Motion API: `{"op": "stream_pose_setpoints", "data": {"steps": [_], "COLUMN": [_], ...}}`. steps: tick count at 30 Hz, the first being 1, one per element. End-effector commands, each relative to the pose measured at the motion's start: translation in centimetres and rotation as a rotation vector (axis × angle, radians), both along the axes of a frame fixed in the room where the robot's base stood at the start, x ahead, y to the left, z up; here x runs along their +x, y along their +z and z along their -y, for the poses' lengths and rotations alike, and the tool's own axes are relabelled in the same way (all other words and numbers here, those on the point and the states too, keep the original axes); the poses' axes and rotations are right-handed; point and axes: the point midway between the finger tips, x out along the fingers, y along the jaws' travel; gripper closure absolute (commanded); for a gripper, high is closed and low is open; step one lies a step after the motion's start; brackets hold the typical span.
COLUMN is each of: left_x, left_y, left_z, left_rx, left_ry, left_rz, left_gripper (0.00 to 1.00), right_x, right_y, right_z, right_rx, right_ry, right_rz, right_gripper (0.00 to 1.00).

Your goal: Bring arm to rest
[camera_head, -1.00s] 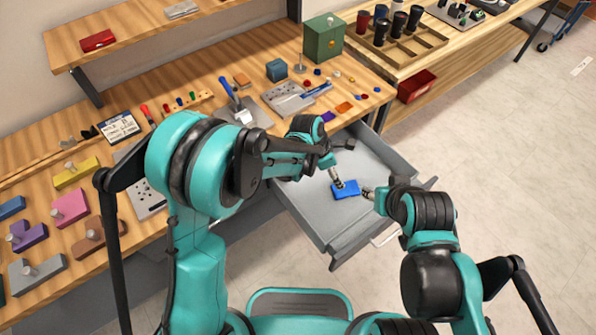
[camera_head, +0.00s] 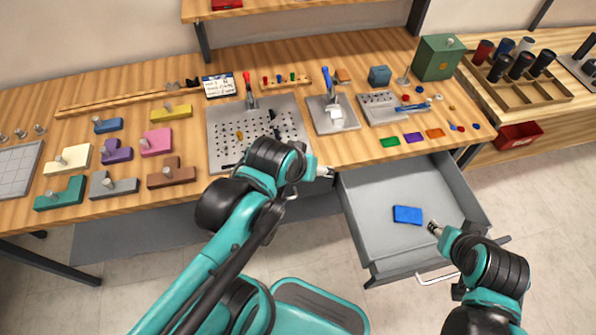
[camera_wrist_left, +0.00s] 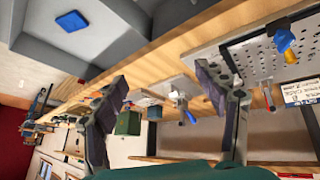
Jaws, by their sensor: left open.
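My left gripper (camera_head: 325,173) is at the table's front edge, left of the open drawer, in the head view. In the left wrist view its two fingers (camera_wrist_left: 165,95) are spread apart with nothing between them. A blue block (camera_head: 407,214) lies flat in the open grey drawer (camera_head: 375,235); it also shows at the upper left of the left wrist view (camera_wrist_left: 71,21). My right gripper (camera_head: 434,228) is over the drawer's right side, close to the block but apart from it. Its fingers are too small to read.
The wooden workbench (camera_head: 60,215) holds a perforated plate (camera_head: 225,130), several coloured blocks with pegs, tool stands and a green box (camera_head: 438,58). A compartment tray (camera_head: 520,95) stands on the side table. The drawer juts out from the bench front.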

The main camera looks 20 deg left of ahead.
Motion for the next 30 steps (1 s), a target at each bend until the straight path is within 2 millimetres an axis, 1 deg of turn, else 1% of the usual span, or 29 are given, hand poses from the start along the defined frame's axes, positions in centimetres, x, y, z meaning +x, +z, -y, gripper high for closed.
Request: {"op": "stream_pose_setpoints", "data": {"steps": [1,3,6,30], "left_x": [-0.9,-1.6,-2.1,-2.1], "left_y": [-0.1,-0.2,-0.3,-0.3], "left_z": [-0.7,-1.4,-1.9,-1.9], "left_rx": [0.048,0.104,0.147,0.155], "left_ry": [-0.042,-0.095,-0.136,-0.145], "left_rz": [0.016,0.032,0.042,0.043], "left_gripper": [0.28,0.28,0.28,0.28], "right_x": [0.0,0.0,0.0,0.0], "right_y": [0.0,0.0,0.0,0.0], "right_z": [0.0,0.0,0.0,0.0], "right_rx": [0.000,0.000,0.000,0.000], "right_ry": [0.000,0.000,0.000,0.000], "right_rz": [0.000,0.000,0.000,0.000], "right_gripper": [0.60,0.60,0.60,0.60]}}
